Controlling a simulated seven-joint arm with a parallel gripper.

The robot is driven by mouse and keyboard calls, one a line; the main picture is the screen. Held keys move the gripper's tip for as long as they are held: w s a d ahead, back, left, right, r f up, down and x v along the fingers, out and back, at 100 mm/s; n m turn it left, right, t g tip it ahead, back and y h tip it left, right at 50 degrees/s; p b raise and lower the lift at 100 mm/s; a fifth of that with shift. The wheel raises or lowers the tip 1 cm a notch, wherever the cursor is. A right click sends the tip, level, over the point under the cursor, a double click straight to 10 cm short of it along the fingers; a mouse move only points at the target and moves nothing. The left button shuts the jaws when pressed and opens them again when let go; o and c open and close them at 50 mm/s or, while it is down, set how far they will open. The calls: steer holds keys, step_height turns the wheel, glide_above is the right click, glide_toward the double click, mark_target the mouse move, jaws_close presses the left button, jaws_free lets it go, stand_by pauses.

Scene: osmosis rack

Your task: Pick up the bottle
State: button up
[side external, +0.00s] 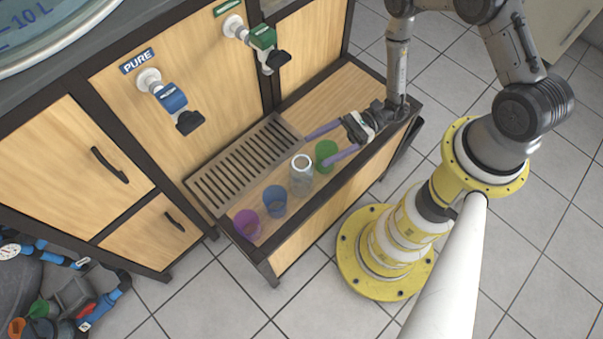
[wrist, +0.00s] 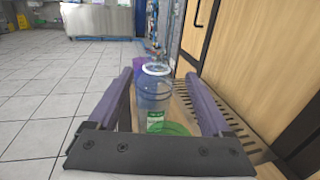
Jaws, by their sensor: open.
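The bottle (side external: 301,178) is clear with a white rim and stands upright on the wooden ledge, between the blue cup and the green cup. In the wrist view the bottle (wrist: 153,92) shows between my two purple fingers, with a green label low on it. My gripper (side external: 316,150) is open and empty, reaching in from the right above the ledge. In the side view its fingertips are short of the bottle, near the green cup (side external: 326,153). The green cup (wrist: 176,129) also shows low between the fingers in the wrist view.
A blue cup (side external: 274,201) and a purple cup (side external: 247,223) stand left of the bottle on the ledge. A slotted drain grate (side external: 243,165) lies behind them. The blue tap (side external: 170,98) and green tap (side external: 262,40) stick out from the cabinet above.

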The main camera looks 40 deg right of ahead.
mark_target(302, 163)
steer(key=shift+s+f+x, duration=0.15)
steer(key=shift+f+x, duration=0.05)
steer(key=shift+x, duration=1.1)
steer(key=shift+s+f+x, duration=0.15)
steer(key=shift+x, duration=1.2)
steer(key=shift+w+a, duration=0.2)
steer(key=shift+a, duration=0.5)
jaws_close()
